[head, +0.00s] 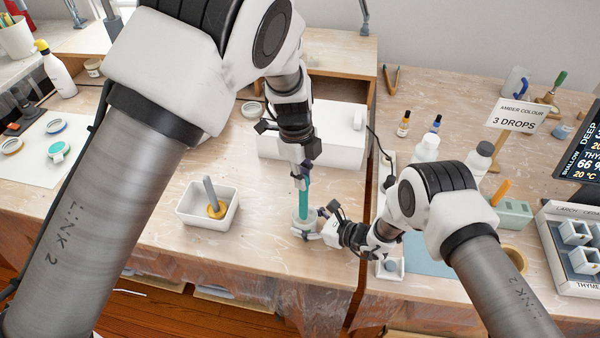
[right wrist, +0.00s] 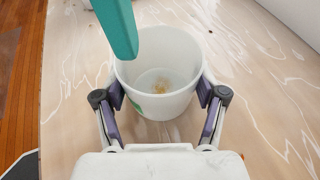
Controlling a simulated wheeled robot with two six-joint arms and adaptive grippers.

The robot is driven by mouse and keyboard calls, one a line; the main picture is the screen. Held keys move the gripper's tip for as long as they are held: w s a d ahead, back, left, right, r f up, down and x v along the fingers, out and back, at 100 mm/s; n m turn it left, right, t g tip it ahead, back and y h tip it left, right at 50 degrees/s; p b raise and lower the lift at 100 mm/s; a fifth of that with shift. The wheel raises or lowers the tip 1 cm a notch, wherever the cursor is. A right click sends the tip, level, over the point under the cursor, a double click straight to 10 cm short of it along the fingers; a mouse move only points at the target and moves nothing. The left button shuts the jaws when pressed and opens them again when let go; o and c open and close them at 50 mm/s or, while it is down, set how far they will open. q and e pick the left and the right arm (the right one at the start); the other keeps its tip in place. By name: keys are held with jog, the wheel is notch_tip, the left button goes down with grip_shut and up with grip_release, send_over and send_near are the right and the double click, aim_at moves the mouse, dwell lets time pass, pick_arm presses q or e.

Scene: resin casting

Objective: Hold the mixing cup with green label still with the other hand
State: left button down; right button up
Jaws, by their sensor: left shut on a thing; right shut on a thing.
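The white mixing cup (right wrist: 170,106) stands on the wooden bench; in the head view it is small and partly covered (head: 303,225). A bit of its green label shows low on its left side in the right wrist view, and a little amber liquid lies on its bottom. My right gripper (right wrist: 160,95) is shut around the cup, one finger on each side. My left gripper (head: 302,174) is above, shut on a teal stirring stick (head: 304,202) that points down at the cup. In the right wrist view the stick's (right wrist: 117,28) end is over the cup's left rim; contact is unclear.
A white bin (head: 190,218) with a grey-handled tool stands left of the cup. A white box (head: 335,150) lies behind. Bottles (head: 426,150), a sign (head: 520,115) and moulds (head: 575,250) are at the right. Bench between bin and cup is clear.

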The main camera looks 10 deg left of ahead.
aim_at(303, 195)
pick_arm(q)
jog(key=shift+f, duration=2.55)
jog(key=shift+f, duration=1)
jog(key=shift+w, duration=0.15)
jog(key=w, duration=0.3)
jog(key=shift+w+r, duration=0.15)
jog(key=shift+w, duration=0.25)
jog(key=shift+f, duration=0.2)
jog(key=shift+s+r, duration=0.1)
jog(key=shift+s, duration=1.95)
